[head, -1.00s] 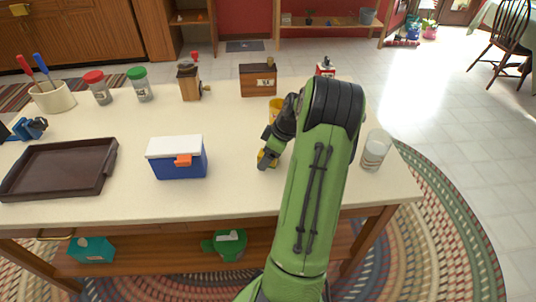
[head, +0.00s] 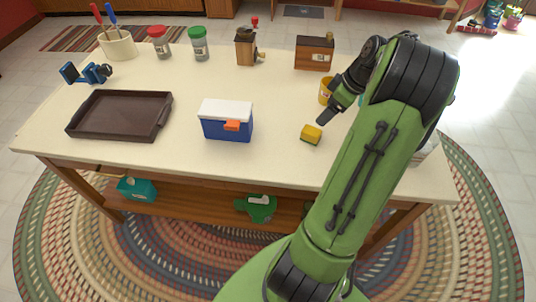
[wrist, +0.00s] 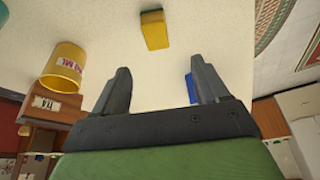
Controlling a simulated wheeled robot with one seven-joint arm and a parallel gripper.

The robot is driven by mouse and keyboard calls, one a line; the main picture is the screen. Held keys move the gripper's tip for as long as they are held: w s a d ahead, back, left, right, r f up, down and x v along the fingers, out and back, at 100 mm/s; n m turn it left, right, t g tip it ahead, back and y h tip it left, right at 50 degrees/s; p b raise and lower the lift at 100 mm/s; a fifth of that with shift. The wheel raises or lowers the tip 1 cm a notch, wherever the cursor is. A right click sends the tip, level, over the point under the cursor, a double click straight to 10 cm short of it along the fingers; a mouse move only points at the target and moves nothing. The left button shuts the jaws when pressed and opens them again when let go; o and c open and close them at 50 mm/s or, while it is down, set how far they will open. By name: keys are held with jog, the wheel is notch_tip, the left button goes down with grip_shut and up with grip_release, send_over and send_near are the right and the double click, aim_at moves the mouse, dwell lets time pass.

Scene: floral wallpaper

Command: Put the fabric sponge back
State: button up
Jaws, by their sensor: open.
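The fabric sponge (head: 311,134), a small yellow block with a darker edge, lies on the white countertop right of the blue cooler box. In the wrist view the sponge (wrist: 155,30) lies beyond the fingertips, apart from them. My gripper (head: 334,106) is just above and to the right of the sponge in the head view, partly hidden by my arm. In the wrist view my gripper (wrist: 160,75) is open, with nothing between its fingers.
A yellow cup (head: 326,92) with a label stands close behind my gripper. A blue cooler box (head: 227,126) with a white lid and a dark tray (head: 120,133) are to the left. A wooden box (head: 314,53) and a grinder (head: 246,48) stand behind. Bare countertop lies between.

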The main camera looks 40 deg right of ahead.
jog(key=w+a+r+h, duration=0.1)
jog(key=a+r, duration=0.2)
jog(key=a, duration=0.5)
jog(key=w+a+r+m, duration=0.1)
jog(key=a+r, duration=0.2)
jog(key=a, duration=0.5)
jog(key=w+a+r+h, duration=0.15)
jog(key=a+r, duration=0.25)
jog(key=a, duration=0.4)
jog(key=s+a+m+t+y, duration=0.1)
jog(key=s+a+m, duration=0.1)
jog(key=s+a, duration=0.9)
jog(key=shift+s+a+f+m, duration=0.3)
jog(key=shift+s, duration=0.2)
notch_tip(320, 180, up, 11)
jog(key=p, duration=1.1)
jog(key=shift+r, duration=0.15)
jog(key=shift+c, duration=0.5)
